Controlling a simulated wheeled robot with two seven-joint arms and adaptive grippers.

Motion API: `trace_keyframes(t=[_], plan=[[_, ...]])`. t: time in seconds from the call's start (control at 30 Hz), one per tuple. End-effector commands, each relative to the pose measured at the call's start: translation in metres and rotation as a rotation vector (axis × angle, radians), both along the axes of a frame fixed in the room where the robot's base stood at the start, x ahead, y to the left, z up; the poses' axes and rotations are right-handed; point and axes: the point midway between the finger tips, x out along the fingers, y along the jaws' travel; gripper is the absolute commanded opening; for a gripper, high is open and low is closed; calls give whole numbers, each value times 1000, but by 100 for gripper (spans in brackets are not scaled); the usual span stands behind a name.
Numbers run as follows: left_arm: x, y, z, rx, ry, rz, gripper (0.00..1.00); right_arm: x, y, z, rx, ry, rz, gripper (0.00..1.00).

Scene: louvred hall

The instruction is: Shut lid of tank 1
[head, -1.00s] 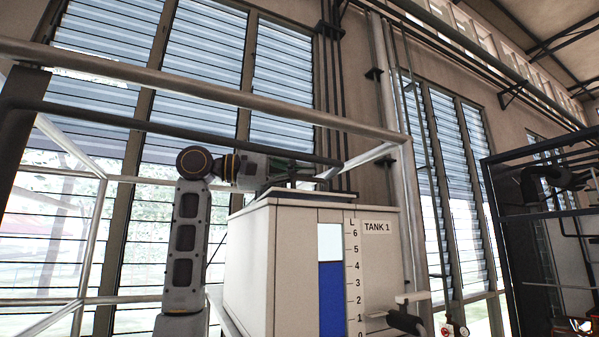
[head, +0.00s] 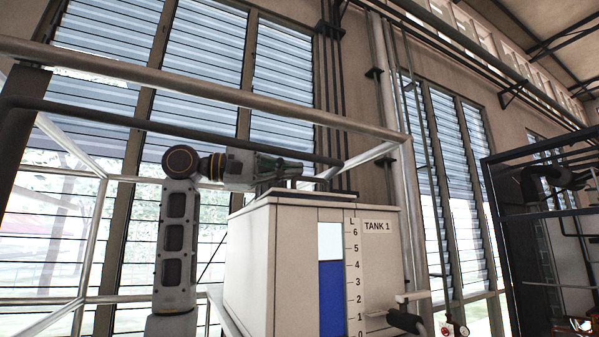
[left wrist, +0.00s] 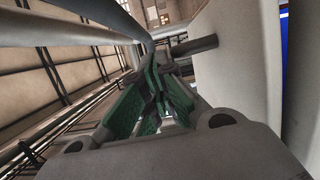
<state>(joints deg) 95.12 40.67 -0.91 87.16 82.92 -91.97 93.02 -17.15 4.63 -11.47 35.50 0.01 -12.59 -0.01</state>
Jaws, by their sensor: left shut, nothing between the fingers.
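Tank 1 (head: 246,275) is a white box with a label, a number scale and a blue level strip on its front. Its lid (head: 312,198) looks flat on the tank's top, with a dark handle (head: 291,182) above it; a small gap cannot be ruled out. My left gripper (head: 308,171) is shut and empty, just above the lid and close to the handle. In the left wrist view its green fingers (left wrist: 155,85) are together. The pale lid or tank top is to their right, with a bar like the handle (left wrist: 195,45) beside the tips. My right gripper is out of view.
A pale frame rail (head: 230,98) and a dark pipe (head: 150,127) cross above my left arm. A tap (head: 405,318) juts from the tank's lower front. A dark rack (head: 510,240) stands at the right. Louvred windows fill the back.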

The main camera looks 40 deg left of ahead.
Motion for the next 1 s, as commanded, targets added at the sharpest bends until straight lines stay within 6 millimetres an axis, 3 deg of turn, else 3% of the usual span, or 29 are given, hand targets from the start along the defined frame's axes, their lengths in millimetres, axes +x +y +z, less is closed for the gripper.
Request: trace_keyframes(t=[0.5, 1.0], plan=[[-55, 51, -1, -1, -1, 1, 0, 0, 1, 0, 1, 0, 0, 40], [-69, 63, -1, 0, 0, 0, 0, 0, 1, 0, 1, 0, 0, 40]])
